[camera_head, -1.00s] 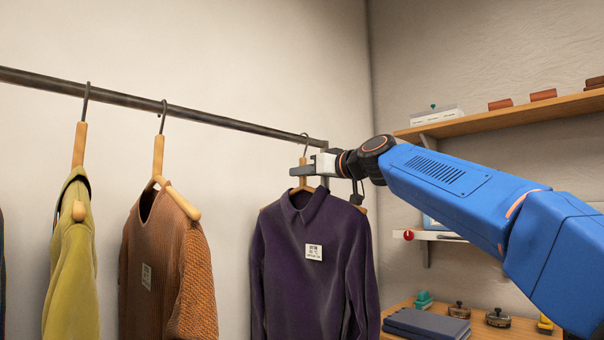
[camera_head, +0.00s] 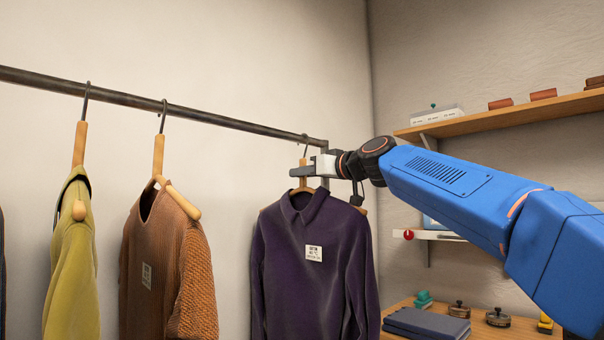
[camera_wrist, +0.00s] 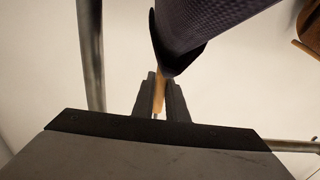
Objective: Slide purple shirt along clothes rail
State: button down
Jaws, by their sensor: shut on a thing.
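The purple shirt (camera_head: 312,275) hangs from a wooden hanger near the right end of the clothes rail (camera_head: 200,115). A white tag is on its chest. My gripper (camera_head: 301,173) is at the neck of the hanger, just above the collar and below the hook. In the wrist view my gripper (camera_wrist: 160,100) has its two dark fingers closed on the wooden hanger neck (camera_wrist: 158,88). The purple shirt (camera_wrist: 205,25) fills the top middle of that view.
An orange-brown knitted sweater (camera_head: 170,270) and a yellow garment (camera_head: 70,280) hang further left on the rail, with a clear gap before the purple shirt. The rail's end post is just right of the hanger. A wooden shelf (camera_head: 510,115) is at the right.

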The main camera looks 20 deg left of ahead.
jog(key=c, duration=1.7)
grip_release()
jog(key=v, duration=1.7)
jog(key=shift+d, duration=0.25)
jog(key=v, duration=1)
